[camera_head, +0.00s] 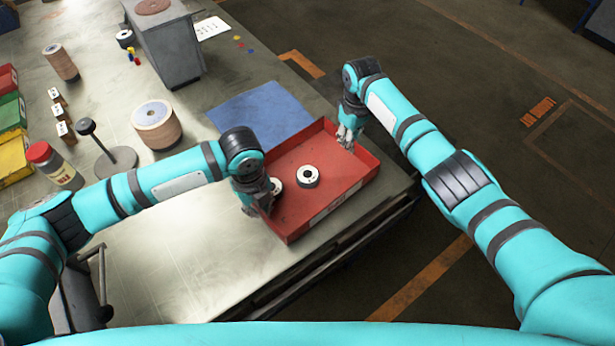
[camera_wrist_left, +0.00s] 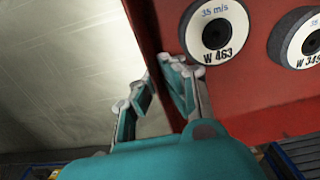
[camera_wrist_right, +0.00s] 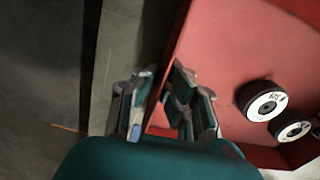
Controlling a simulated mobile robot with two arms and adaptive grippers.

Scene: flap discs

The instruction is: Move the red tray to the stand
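The red tray (camera_head: 345,185) lies flat near the table's right edge and holds two white-faced discs, one (camera_head: 308,176) near its middle and one (camera_head: 276,186) partly hidden by my left gripper. My left gripper (camera_head: 250,208) is at the tray's left wall; in the left wrist view its fingers (camera_wrist_left: 160,85) stand apart, on either side of the wall. My right gripper (camera_head: 346,143) is at the far right wall; in the right wrist view its fingers (camera_wrist_right: 158,95) are also apart, with the wall between them. I cannot tell which thing is the stand.
A blue mat (camera_head: 258,108) lies just beyond the tray. A grey block (camera_head: 168,45) bears a brown disc. A black post on a round base (camera_head: 116,162), a disc stack (camera_head: 157,125), a red-lidded jar (camera_head: 56,168) and coloured bins (camera_head: 10,115) are on the left. The front table is clear.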

